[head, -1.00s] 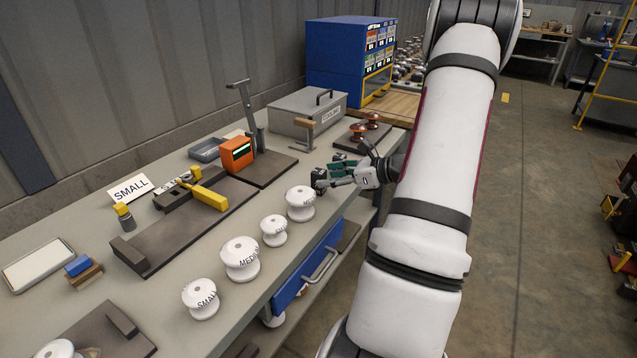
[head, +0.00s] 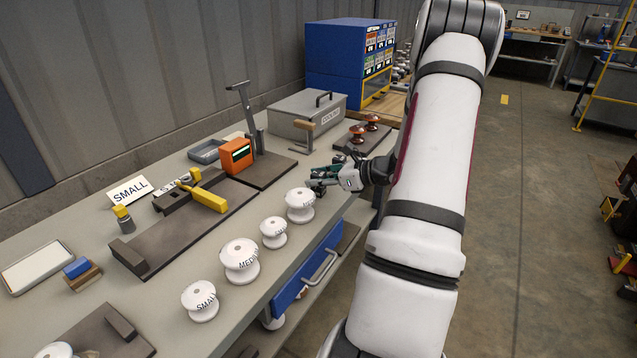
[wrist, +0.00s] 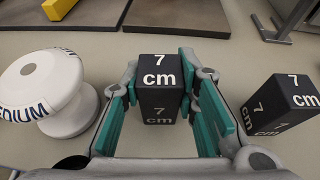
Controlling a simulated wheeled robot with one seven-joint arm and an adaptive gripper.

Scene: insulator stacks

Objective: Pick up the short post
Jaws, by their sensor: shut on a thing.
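A short black post marked "7 cm" (wrist: 160,95) stands upright between the green pads of my gripper (wrist: 158,72) in the wrist view. The pads are shut on its two sides. I cannot tell whether its base still touches the bench. A second black post marked "7" and "cm" (wrist: 283,108) stands apart to the right of the gripper in the wrist view.
A white insulator marked "MEDIUM" (wrist: 48,92) stands close left of my gripper. More white insulators (head: 240,260) line the bench front. A wooden-topped stand (head: 310,132), a grey cooling box (head: 300,112) and a plate with brown insulators (head: 362,137) are behind.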

